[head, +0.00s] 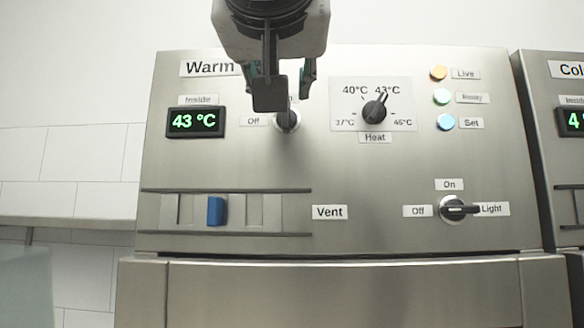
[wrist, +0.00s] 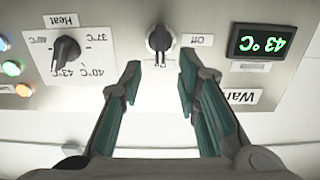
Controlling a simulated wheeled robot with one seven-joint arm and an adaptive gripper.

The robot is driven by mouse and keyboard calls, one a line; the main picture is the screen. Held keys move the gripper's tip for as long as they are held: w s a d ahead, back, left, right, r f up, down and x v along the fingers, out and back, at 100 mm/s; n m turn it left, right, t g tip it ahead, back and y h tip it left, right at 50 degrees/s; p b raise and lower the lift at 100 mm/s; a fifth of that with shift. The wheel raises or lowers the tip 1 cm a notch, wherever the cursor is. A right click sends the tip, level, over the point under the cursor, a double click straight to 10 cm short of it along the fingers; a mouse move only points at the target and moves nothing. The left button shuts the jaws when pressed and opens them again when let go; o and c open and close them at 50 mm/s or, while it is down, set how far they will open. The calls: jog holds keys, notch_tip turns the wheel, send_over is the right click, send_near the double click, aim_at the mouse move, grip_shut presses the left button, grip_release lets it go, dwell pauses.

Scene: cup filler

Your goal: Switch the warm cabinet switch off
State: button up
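The warm cabinet switch (head: 287,121) is a small dark knob on a round metal plate, with an Off label (head: 254,121) to its left. My gripper covers most of the label above it in the head view. In the wrist view, which is upside down, the switch (wrist: 159,41) shows clearly and its lever points down the picture, away from the Off label (wrist: 197,40) at its side, so it points up on the panel. My gripper (head: 288,94) is open in front of the panel.
The Heat knob (head: 375,110) sits to the right of the switch, and the 43 °C display (head: 195,122) to its left. Below are the blue Vent slider (head: 216,211) and the Light switch (head: 455,210). A second cabinet (head: 545,130) stands at the right edge.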

aim_at(286, 116)
jog(key=shift+w+d, duration=0.1)
jog(key=shift+w, duration=2.7)
jog(key=shift+c, duration=0.2)
grip_shut()
